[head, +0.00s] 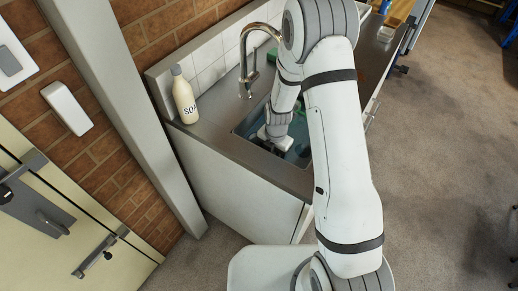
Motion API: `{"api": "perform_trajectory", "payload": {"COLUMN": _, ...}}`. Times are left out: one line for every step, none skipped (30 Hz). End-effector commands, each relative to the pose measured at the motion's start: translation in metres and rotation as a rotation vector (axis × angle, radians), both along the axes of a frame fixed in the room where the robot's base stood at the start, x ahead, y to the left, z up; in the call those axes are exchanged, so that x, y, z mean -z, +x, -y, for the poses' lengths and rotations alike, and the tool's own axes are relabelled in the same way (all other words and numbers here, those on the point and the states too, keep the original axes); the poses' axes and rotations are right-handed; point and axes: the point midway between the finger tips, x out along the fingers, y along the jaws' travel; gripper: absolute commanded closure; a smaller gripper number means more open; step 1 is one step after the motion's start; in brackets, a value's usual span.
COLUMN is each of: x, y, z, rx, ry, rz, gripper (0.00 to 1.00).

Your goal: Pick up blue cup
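My arm reaches over the counter and down into the sink (237,131). My gripper (268,146) is low at the sink's near left part, partly hidden by its own body and small in view. I cannot tell whether its fingers are open or shut. I cannot make out a blue cup for sure. The inside of the sink looks bluish, and my arm covers much of it, so a cup there may be hidden.
A cream soap bottle (185,98) stands on the counter (212,115) left of the sink. A curved metal tap (246,62) rises behind the sink. A grey post (125,110) stands left of the counter. Carpeted floor (440,160) on the right is open.

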Motion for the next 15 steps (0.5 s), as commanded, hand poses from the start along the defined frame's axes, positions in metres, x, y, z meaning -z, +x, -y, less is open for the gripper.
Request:
{"api": "perform_trajectory", "payload": {"x": 0.0011, "y": 0.0, "z": -0.0002, "rx": 0.0, "ry": 0.0, "rz": 0.0, "gripper": 0.36}}
{"api": "perform_trajectory", "payload": {"x": 0.0014, "y": 0.0, "z": -0.0002, "rx": 0.0, "ry": 0.0, "rz": 0.0, "gripper": 0.36}}
{"api": "perform_trajectory", "payload": {"x": 0.0014, "y": 0.0001, "z": -0.0003, "rx": 0.0, "ry": 0.0, "rz": 0.0, "gripper": 0.36}}
{"api": "perform_trajectory", "payload": {"x": 0.0014, "y": 0.0001, "z": -0.0003, "rx": 0.0, "ry": 0.0, "rz": 0.0, "gripper": 0.36}}
{"api": "perform_trajectory", "payload": {"x": 0.0013, "y": 0.0001, "z": -0.0003, "rx": -0.001, "ry": 0.0, "rz": 0.0, "gripper": 0.36}}
{"api": "perform_trajectory", "payload": {"x": 0.0013, "y": 0.0001, "z": -0.0003, "rx": -0.001, "ry": 0.0, "rz": 0.0, "gripper": 0.36}}
{"api": "perform_trajectory", "payload": {"x": 0.0012, "y": 0.0, "z": -0.0004, "rx": -0.001, "ry": 0.0, "rz": 0.0, "gripper": 0.37}}
{"api": "perform_trajectory", "payload": {"x": 0.0012, "y": 0.0, "z": -0.0004, "rx": -0.001, "ry": 0.0, "rz": 0.0, "gripper": 0.39}}
{"api": "perform_trajectory", "payload": {"x": 0.0011, "y": 0.0, "z": -0.0004, "rx": -0.001, "ry": 0.0, "rz": 0.0, "gripper": 0.43}}
{"api": "perform_trajectory", "payload": {"x": 0.0011, "y": 0.0, "z": -0.0004, "rx": -0.001, "ry": 0.0, "rz": 0.0, "gripper": 0.45}}
{"api": "perform_trajectory", "payload": {"x": 0.0011, "y": 0.0, "z": -0.0004, "rx": -0.001, "ry": 0.0, "rz": 0.0, "gripper": 0.47}}
{"api": "perform_trajectory", "payload": {"x": 0.0011, "y": 0.0, "z": -0.0005, "rx": -0.001, "ry": 0.0, "rz": 0.0, "gripper": 0.51}}
{"api": "perform_trajectory", "payload": {"x": 0.001, "y": 0.0, "z": -0.0004, "rx": -0.001, "ry": 0.0, "rz": 0.0, "gripper": 0.53}}
{"api": "perform_trajectory", "payload": {"x": 0.001, "y": 0.0, "z": -0.0005, "rx": -0.001, "ry": 0.0, "rz": 0.0, "gripper": 0.56}}
{"api": "perform_trajectory", "payload": {"x": 0.001, "y": -0.0001, "z": -0.0006, "rx": -0.001, "ry": 0.0, "rz": 0.0, "gripper": 0.59}}
